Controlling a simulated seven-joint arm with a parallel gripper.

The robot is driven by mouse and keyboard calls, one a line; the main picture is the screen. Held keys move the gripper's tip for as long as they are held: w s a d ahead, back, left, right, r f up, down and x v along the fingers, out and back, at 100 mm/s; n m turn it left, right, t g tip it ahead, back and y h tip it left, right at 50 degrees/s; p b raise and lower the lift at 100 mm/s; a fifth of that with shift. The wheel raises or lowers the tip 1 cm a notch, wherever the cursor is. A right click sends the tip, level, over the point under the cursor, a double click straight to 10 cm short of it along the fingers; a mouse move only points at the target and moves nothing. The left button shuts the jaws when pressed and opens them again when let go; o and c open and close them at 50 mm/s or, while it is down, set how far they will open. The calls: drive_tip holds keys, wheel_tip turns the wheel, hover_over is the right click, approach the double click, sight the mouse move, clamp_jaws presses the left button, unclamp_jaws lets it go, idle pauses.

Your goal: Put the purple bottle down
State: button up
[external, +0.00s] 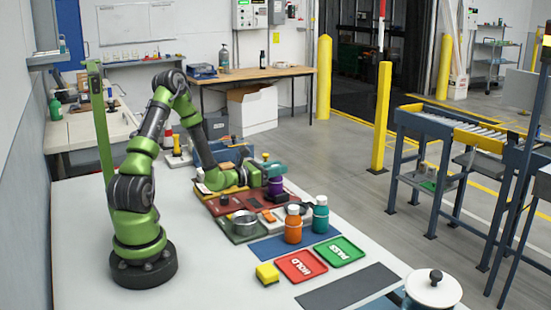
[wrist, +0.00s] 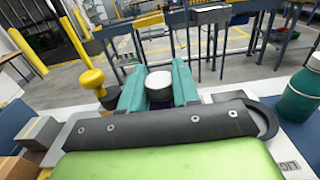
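The purple bottle (external: 275,187) is upright between the teal fingers of my gripper (external: 274,172), over the far side of the work table. In the wrist view its white cap (wrist: 159,82) shows between the two fingers (wrist: 159,88), which close in on both sides of it. Most of its body is hidden by the fingers. I cannot tell whether its base touches the surface below. An orange bottle (external: 293,228) and a teal bottle (external: 320,215) stand upright nearer the camera; the teal one also shows at the right of the wrist view (wrist: 300,92).
A red HOLD tray (external: 300,266), a green PULL tray (external: 338,252), a yellow block (external: 267,273) and a dark mat (external: 347,288) lie near the front. A metal bowl (external: 244,223) sits left of the bottles. A yellow-knobbed object (wrist: 92,79) stands left of my fingers.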

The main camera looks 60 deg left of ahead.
clamp_jaws()
drive_tip(key=shift+r, duration=0.1)
wheel_tip(320, 180, up, 9)
drive_tip(key=shift+d+r, duration=0.1)
drive_tip(key=shift+r, duration=0.1)
drive_tip(key=s+d+m+g+h, duration=0.2)
drive_tip(key=d+m+h, duration=0.15)
drive_tip(key=d, duration=0.55)
drive_tip(key=s+d+f+m+g+h, duration=0.1)
drive_tip(key=d+m+h, duration=0.1)
drive_tip(key=d+h, duration=0.5)
drive_tip(key=s+d+m+g+h, duration=0.2)
drive_tip(key=d+m, duration=0.1)
drive_tip(key=d, duration=0.8)
drive_tip(key=s+d+f+m+g+h, duration=0.3)
drive_tip(key=s+d+m+g+h, duration=0.1)
drive_tip(key=s+d+m+g, duration=0.15)
wheel_tip(320, 180, down, 8)
drive_tip(key=shift+s+a+r+g, duration=0.2)
drive_tip(key=shift+s+g, duration=0.1)
drive_tip(key=shift+g, duration=0.05)
